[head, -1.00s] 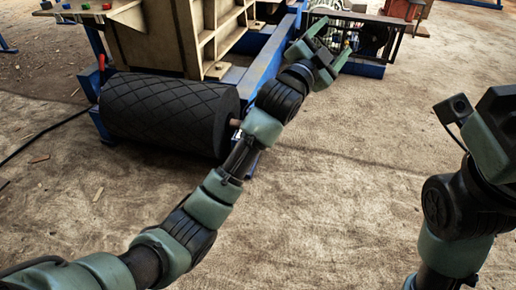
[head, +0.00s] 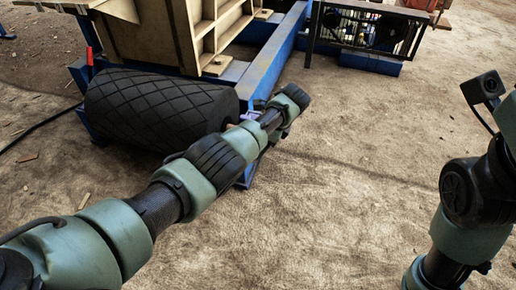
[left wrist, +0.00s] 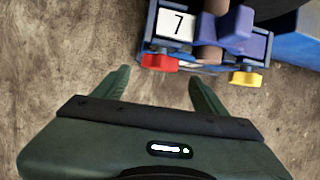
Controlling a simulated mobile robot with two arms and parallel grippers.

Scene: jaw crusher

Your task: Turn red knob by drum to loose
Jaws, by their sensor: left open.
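The red knob (left wrist: 160,62) sits on the front of a blue bearing block (left wrist: 205,58) at the drum's end, below a white plate with a 7. My left gripper (left wrist: 158,77) is open and empty. In the left wrist view its fingertips lie to either side of and just below the red knob; I cannot tell the depth between them. The black drum (head: 160,110) with a diamond pattern lies left of my left arm in the head view, where the arm hides the knob. My right arm is at the right edge, its gripper out of the picture.
A yellow knob (left wrist: 247,79) sits right of the red one on the same block. A brown shaft (left wrist: 209,30) enters the block. A blue frame beam (head: 275,45) runs behind the drum, and a caged unit (head: 365,32) stands farther back. The dirt floor at centre right is clear.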

